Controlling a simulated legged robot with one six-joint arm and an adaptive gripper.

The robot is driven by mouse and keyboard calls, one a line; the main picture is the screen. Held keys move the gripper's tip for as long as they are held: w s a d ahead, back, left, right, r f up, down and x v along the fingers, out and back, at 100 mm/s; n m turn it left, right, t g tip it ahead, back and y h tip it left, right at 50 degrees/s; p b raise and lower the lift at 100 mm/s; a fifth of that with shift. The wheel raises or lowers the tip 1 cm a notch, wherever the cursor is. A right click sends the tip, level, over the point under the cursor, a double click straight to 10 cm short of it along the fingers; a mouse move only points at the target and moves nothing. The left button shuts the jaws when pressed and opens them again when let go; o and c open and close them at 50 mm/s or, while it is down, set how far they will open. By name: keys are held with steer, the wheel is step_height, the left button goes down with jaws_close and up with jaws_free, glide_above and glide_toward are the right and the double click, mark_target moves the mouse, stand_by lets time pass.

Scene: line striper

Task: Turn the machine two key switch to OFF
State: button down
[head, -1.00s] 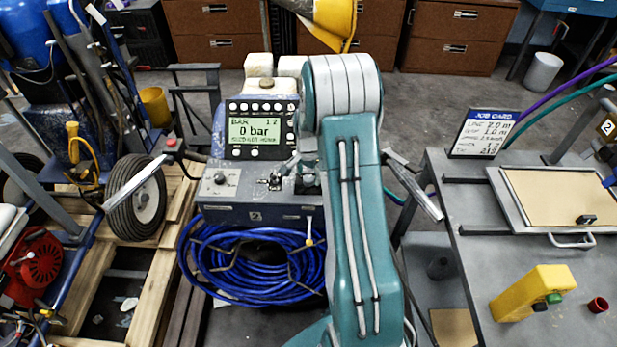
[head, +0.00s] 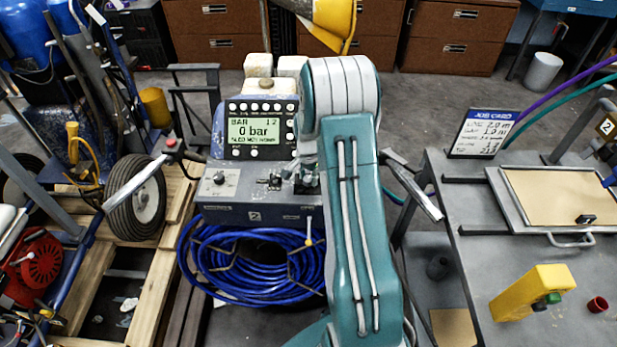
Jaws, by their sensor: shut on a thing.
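Machine two is the grey striper with a plate marked 2 (head: 254,217) on its front. Its sloping panel has a round selector knob (head: 219,178) at left and a small dark switch (head: 274,181) in the middle. My gripper (head: 300,177) is low over the right part of this panel, just right of that switch, partly behind my teal arm. It is shut on a small part there, which looks like the key switch; the fingers hide it and its position cannot be read. The display (head: 262,130) above reads 0 bar.
A coiled blue hose (head: 250,270) hangs below the panel. Handlebars stick out on both sides. At right a grey table (head: 470,215) bears a job card (head: 484,132), a framed board and a yellow pendant (head: 533,293). A wheeled cart stands on pallets at left.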

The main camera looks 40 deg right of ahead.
steer(key=shift+f+n, duration=0.1)
steer(key=shift+n, duration=0.2)
steer(key=n, duration=0.5)
steer(key=shift+n, duration=0.3)
steer(key=n, duration=0.5)
steer(key=shift+a, duration=0.1)
steer(key=shift+n, duration=0.4)
steer(key=shift+c, duration=1.3)
jaws_free()
